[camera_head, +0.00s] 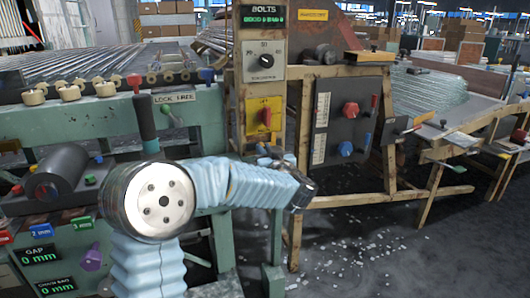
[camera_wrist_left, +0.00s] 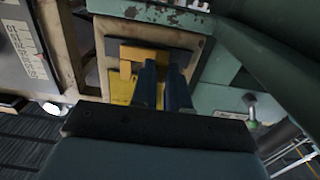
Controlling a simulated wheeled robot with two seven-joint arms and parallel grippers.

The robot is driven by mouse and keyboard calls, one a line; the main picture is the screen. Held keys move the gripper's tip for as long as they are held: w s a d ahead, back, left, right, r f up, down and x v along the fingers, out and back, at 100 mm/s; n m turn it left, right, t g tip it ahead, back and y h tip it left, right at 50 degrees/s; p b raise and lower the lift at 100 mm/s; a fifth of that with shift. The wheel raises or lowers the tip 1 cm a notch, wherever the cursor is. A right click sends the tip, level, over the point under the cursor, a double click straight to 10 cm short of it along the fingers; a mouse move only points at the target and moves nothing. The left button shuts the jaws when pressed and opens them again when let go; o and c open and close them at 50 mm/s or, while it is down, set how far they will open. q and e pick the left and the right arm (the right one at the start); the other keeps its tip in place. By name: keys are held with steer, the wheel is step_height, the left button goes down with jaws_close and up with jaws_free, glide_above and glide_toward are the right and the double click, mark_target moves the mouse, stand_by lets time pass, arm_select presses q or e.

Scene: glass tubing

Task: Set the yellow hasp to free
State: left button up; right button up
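The yellow hasp (camera_wrist_left: 141,54) shows in the left wrist view as an orange-yellow bar with a short leg, on a dark plate. A yellow plate (camera_wrist_left: 120,88) lies beside it. My left gripper (camera_wrist_left: 162,64) has its two dark fingers parallel with a narrow gap between them. The tips are at the bar's edge; I cannot tell whether they touch it. In the head view my left gripper (camera_head: 272,156) is in front of the wooden post, just below a yellow panel (camera_head: 263,117) with a red handle. My right gripper is not in view.
A green lever (camera_head: 168,112) sits under a LOCK FREE label (camera_head: 174,96) on the green machine frame. A dark panel (camera_head: 347,121) with red and blue knobs stands to the right. A dial box (camera_head: 264,62) is above. The floor at lower right has scattered shards.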

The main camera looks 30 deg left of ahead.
arm_select(q)
jaws_close()
steer(key=shift+s+a, duration=0.9)
steer(key=shift+s, duration=0.15)
steer(key=shift+f, duration=0.1)
steer(key=o, duration=0.7)
jaws_free()
steer(key=shift+o, duration=0.2)
steer(key=v, duration=1.4)
steer(key=shift+a, duration=0.15)
